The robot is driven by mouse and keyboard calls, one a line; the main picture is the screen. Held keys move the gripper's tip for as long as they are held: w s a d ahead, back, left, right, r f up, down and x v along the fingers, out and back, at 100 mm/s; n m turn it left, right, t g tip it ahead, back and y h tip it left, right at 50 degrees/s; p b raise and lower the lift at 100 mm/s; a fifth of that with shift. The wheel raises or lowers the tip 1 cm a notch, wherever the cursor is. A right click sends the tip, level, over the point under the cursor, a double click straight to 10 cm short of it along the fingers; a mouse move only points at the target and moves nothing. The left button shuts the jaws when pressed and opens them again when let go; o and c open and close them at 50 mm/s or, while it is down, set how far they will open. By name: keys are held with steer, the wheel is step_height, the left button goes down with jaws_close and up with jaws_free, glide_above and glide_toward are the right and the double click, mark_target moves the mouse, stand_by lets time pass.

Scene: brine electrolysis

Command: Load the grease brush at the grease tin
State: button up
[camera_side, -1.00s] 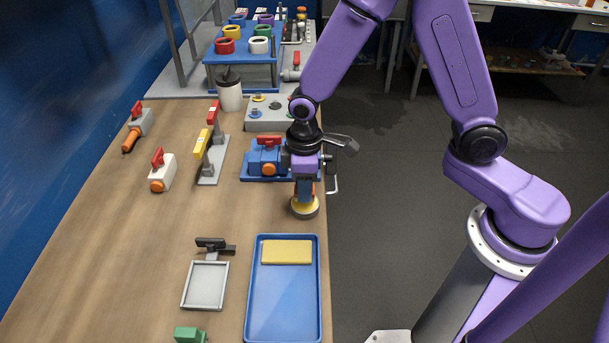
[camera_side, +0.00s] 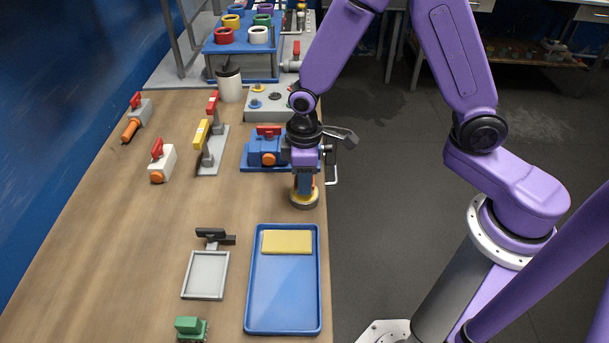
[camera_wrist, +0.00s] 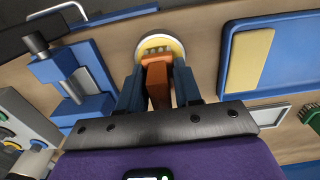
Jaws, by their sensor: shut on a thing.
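The grease tin (camera_side: 305,204), a low round tin with yellow grease, stands near the bench's right edge in the side view. It also shows in the wrist view (camera_wrist: 177,47), at the top middle. My gripper (camera_side: 304,185) is right above the tin, pointing down. Its blue fingers are shut on the orange-brown handle of the grease brush (camera_wrist: 158,84). The brush's pale bristle end lies over the yellow grease in the wrist view. I cannot tell how deep the bristles reach. In the side view the fingers and tin hide most of the brush.
A blue vise-like fixture (camera_side: 252,152) stands just behind the tin. A blue tray (camera_side: 285,300) with a yellow block (camera_side: 287,242) lies in front. A grey framed pan (camera_side: 205,275) lies at the front left. The bench left of the tin is clear.

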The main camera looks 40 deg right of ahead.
steer(key=shift+f, duration=0.55)
stand_by(1.3)
steer(key=shift+r, duration=0.1)
steer(key=shift+r, duration=3.45)
